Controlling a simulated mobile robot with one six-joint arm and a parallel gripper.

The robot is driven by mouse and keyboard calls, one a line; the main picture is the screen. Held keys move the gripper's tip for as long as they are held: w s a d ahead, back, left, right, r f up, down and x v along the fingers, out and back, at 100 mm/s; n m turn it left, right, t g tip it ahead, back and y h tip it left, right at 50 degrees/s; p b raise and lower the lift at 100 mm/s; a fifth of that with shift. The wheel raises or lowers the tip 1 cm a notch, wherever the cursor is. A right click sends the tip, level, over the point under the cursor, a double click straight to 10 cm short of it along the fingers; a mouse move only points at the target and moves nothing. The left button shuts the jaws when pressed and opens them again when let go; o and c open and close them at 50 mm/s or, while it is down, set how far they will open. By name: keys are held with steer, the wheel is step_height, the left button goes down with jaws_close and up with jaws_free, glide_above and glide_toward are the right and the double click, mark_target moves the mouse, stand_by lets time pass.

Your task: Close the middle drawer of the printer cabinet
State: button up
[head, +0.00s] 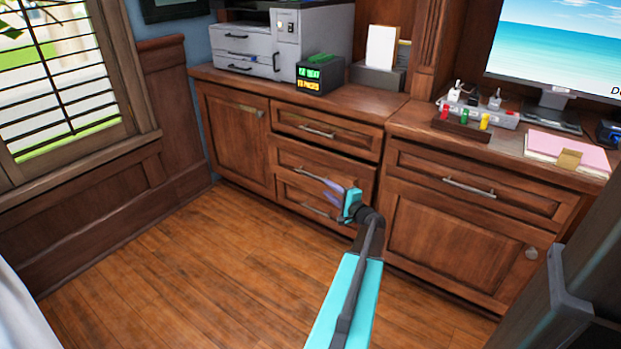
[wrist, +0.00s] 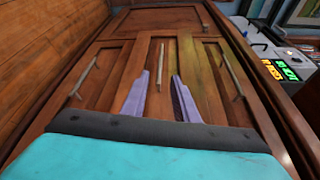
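The printer cabinet (head: 230,135) is brown wood, with a door on the left and a stack of three drawers to its right. The middle drawer (head: 297,155) sits between the top drawer (head: 345,143) and the bottom drawer. It seems to stand slightly proud, but how far is hard to tell. My gripper (head: 333,188) is in front of it, with purple fingers apart and empty. In the wrist view, the picture is turned sideways; the fingers (wrist: 160,78) point at the drawer front, either side of the line of its bar handle (wrist: 162,58). Contact cannot be told.
A grey printer (head: 265,45) and a small black display box (head: 320,73) stand on top. A second cabinet (head: 455,225) adjoins on the right, with a monitor (head: 560,45) above. The wooden floor (head: 190,270) in front is clear.

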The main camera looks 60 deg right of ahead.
mark_target(311, 175)
steer(key=shift+b+x, duration=1.45)
steer(key=shift+x, duration=5.5)
jaws_close()
steer(key=shift+f, duration=0.1)
